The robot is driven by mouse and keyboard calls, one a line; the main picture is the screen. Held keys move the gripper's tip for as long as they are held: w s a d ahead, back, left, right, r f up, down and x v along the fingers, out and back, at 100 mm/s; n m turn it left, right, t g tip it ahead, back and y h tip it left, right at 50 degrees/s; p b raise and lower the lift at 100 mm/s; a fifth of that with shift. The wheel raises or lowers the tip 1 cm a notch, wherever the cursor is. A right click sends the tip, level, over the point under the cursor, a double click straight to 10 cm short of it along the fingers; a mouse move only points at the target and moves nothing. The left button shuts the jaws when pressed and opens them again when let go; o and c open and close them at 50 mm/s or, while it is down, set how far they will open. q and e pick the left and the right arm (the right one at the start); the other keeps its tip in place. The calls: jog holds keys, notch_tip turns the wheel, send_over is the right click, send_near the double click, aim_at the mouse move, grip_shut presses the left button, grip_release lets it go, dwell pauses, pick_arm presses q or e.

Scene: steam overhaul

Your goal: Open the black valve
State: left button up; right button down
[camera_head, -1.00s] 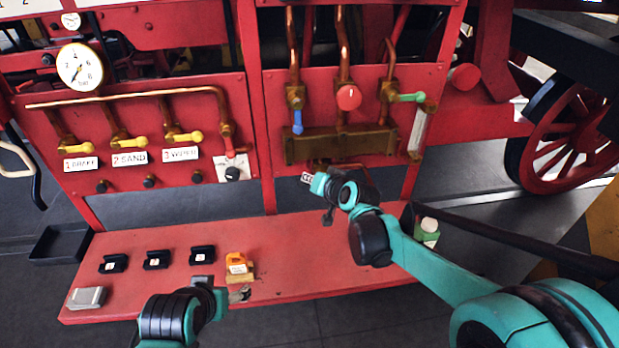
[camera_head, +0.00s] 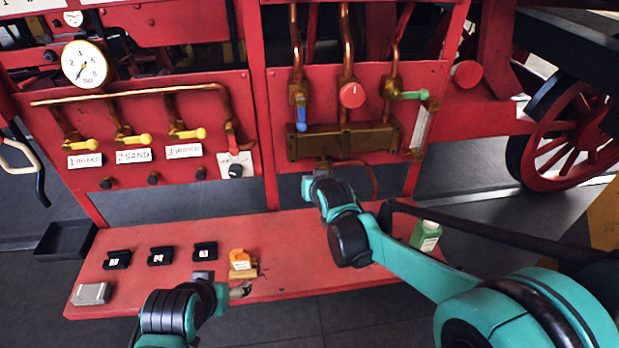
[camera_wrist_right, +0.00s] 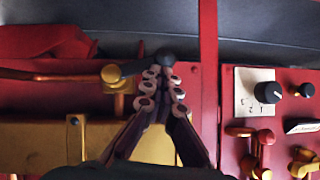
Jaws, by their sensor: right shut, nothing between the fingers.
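The black valve shows in the right wrist view as a dark lever (camera_wrist_right: 133,68) on a brass body (camera_wrist_right: 115,80), with a round black end at the fingertips. In the head view its handle is hidden behind my right gripper (camera_head: 309,188), below the brass box. In the wrist view my right gripper (camera_wrist_right: 162,78) is shut and empty, its tips right beside the black end; I cannot tell whether they touch. My left gripper (camera_head: 238,291) is low over the red shelf; its finger state is unclear.
The brass box (camera_head: 340,143), blue lever (camera_head: 301,115), red knob (camera_head: 351,95) and green lever (camera_head: 413,95) are above the right gripper. Yellow levers (camera_head: 187,133) are left. The red shelf (camera_head: 300,255) holds black blocks, an orange item (camera_head: 240,259) and a green bottle (camera_head: 425,236).

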notch_tip(320, 180, down, 6)
jog(key=d+n+t+h+b, duration=0.1)
jog(key=d+n+h+b, duration=0.1)
jog(key=n+h+b, duration=0.3)
jog(key=shift+n+t+h, duration=0.3)
jog(key=shift+n+h, duration=0.1)
jog(key=shift+h, duration=0.5)
jog(key=shift+w+d, duration=0.1)
jog(key=shift+d, duration=0.1)
jog(key=shift+r, duration=0.1)
